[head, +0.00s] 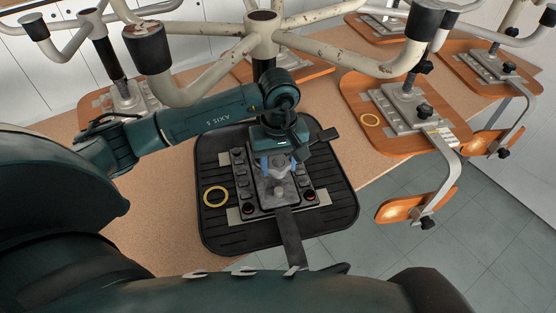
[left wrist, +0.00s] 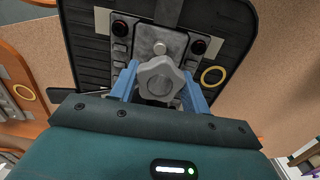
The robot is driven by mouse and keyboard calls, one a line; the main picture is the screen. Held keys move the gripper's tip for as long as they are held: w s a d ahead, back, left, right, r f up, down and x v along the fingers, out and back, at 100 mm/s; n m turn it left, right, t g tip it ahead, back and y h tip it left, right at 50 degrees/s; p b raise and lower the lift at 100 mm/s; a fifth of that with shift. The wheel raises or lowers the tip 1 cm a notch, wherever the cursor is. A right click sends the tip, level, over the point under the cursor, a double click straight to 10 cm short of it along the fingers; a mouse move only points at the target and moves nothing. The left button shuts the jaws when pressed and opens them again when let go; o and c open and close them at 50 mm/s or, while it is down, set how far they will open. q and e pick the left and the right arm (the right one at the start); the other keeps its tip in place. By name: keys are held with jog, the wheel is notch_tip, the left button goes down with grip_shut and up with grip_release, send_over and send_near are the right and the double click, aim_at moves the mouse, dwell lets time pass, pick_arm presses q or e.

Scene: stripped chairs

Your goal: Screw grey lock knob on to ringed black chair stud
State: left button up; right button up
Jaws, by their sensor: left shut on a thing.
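The black chair seat (head: 335,205) lies on the table with a yellow ring (head: 214,196) on its left side. A grey metal plate (head: 266,187) is fixed at its middle, with a short metal stud (head: 279,192) near the dark bar. The stud's round end also shows in the left wrist view (left wrist: 160,47). My left gripper (head: 279,164) is above the plate, its blue fingers shut on the grey lobed lock knob (left wrist: 159,80). The knob appears beside the stud in both views; its exact height is unclear. My right gripper is not in view.
A dark bar (head: 292,240) runs from the plate past the seat's front edge. A rusty cream chair base (head: 262,28) stands behind my arm. Orange seats (head: 357,98) with plates, black knobs and a ring (head: 370,120) fill the right. Bare table (head: 160,215) lies left.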

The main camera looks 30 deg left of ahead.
pick_arm(q)
jog(key=shift+f+b, duration=0.15)
jog(key=shift+b, duration=0.4)
notch_tip(320, 180, down, 2)
jog(key=shift+f+b, duration=0.2)
jog(key=shift+b, duration=0.9)
notch_tip(320, 180, down, 2)
jog(key=shift+f+b, duration=0.1)
jog(key=shift+b, duration=0.95)
jog(key=shift+f+b, duration=0.35)
jog(key=shift+f, duration=0.1)
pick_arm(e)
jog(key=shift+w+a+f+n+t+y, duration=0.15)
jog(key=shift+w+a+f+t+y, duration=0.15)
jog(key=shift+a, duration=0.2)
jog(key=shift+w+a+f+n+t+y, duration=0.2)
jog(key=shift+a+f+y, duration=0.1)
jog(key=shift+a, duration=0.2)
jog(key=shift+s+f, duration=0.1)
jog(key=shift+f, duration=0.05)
pick_arm(q)
jog(key=shift+b, duration=0.4)
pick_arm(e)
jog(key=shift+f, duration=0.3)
pick_arm(q)
jog(key=shift+b, duration=0.3)
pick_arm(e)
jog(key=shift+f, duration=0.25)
